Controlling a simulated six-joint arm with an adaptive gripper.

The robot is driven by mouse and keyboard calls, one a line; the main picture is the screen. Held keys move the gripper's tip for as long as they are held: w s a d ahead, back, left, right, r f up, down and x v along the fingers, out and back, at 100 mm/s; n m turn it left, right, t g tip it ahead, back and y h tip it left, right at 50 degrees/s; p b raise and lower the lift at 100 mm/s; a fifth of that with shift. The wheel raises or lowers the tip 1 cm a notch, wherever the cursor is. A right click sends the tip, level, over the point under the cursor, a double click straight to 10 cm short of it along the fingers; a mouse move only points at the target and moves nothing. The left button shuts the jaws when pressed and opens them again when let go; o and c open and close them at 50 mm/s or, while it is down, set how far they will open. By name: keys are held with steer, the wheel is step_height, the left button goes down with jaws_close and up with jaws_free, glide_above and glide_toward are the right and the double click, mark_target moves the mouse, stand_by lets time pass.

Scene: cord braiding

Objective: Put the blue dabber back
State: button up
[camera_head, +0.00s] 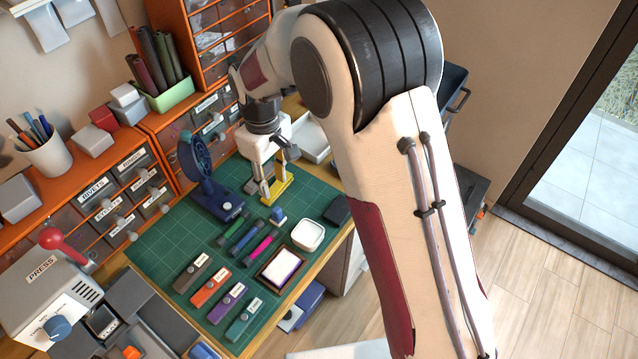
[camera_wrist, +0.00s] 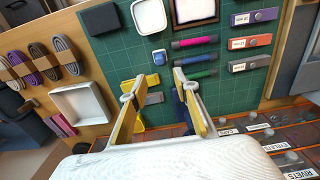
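A blue stick-shaped dabber (camera_head: 245,236) lies on the green mat between a green one (camera_head: 232,229) and a magenta one (camera_head: 260,247). In the wrist view the blue dabber (camera_wrist: 195,59) also lies between the magenta and green ones, to the right of the fingers. My gripper (camera_head: 268,200) is over the back of the mat, beyond the dabbers and apart from them. In the wrist view my gripper (camera_wrist: 160,80) has its two fingers spread with nothing held between them. A yellow piece and a grey block show around the fingers; whether they touch is unclear.
A tall blue stand (camera_head: 205,185) rises close left of the gripper. A small blue block (camera_head: 278,217), a white dish (camera_head: 308,235) and a framed white pad (camera_head: 281,268) sit on the mat (camera_head: 160,245). Several labelled coloured bars lie at the front. Orange drawers line the back.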

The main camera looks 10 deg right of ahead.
steer(key=s+d+r+m+t, duration=0.1)
steer(key=s+d+r+m, duration=0.1)
steer(key=s+d+r, duration=0.45)
steer(key=s+d+r+m+t, duration=0.2)
steer(key=s+d+r, duration=0.15)
steer(key=r, duration=0.65)
steer(key=s+d+r+m+t, duration=0.1)
steer(key=s+d, duration=0.3)
steer(key=s, duration=0.4)
steer(key=s+d+r+m+t, duration=0.1)
steer(key=s+d+m, duration=0.3)
steer(key=s, duration=0.4)
steer(key=shift+s+d+r+t, duration=0.2)
steer(key=shift+d+r+t, duration=0.15)
steer(key=shift+r, duration=0.55)
